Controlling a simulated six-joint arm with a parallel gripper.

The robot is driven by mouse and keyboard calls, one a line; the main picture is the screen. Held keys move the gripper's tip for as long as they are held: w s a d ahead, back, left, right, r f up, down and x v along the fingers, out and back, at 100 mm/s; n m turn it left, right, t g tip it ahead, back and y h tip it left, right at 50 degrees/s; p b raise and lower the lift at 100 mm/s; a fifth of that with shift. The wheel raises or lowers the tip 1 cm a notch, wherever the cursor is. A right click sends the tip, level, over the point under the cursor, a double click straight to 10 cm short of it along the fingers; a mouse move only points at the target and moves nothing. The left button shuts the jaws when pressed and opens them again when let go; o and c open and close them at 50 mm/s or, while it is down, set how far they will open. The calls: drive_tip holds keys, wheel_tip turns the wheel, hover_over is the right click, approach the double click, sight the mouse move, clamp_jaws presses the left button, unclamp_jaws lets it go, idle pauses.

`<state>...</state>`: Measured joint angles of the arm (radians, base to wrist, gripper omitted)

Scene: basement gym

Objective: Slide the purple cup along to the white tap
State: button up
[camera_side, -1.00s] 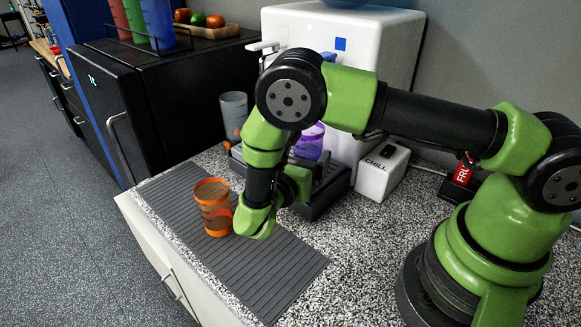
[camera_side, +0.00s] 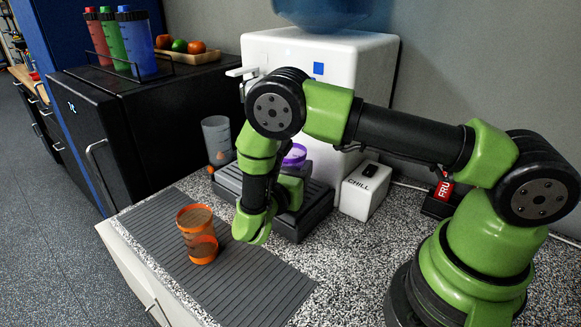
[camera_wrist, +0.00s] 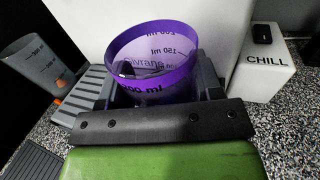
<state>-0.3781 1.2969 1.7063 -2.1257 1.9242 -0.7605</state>
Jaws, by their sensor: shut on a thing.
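The purple cup (camera_wrist: 152,72) is clear with a purple rim and stands upright on the dispenser's dark drip tray. In the side view the purple cup (camera_side: 294,156) is mostly hidden behind my arm. My gripper (camera_wrist: 165,122) is shut on the cup; its dark bar crosses in front of the cup's lower part, and the fingertips are hard to make out. In the side view my gripper (camera_side: 290,183) is low at the tray's front edge. The white tap (camera_side: 241,72) juts from the dispenser's upper left, above a grey cup (camera_side: 217,143).
The grey cup (camera_wrist: 38,68) stands at the tray's left end. An orange cup (camera_side: 197,234) stands on a ribbed grey mat (camera_side: 240,285) in front. A white CHILL box (camera_side: 366,193) is close on the right. The tray (camera_side: 310,215) has a raised edge.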

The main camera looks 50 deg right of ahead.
drive_tip(key=shift+w+d, duration=0.15)
drive_tip(key=shift+w, duration=2)
drive_tip(key=shift+w+d, duration=0.2)
drive_tip(key=shift+w, duration=1.9)
drive_tip(key=shift+w+d, duration=0.15)
drive_tip(key=shift+w, duration=2)
drive_tip(key=o, duration=1.1)
drive_tip(key=shift+c, duration=0.2)
drive_tip(key=shift+r, duration=0.1)
wheel_tip(320, 180, up, 10)
drive_tip(key=shift+f, duration=0.1)
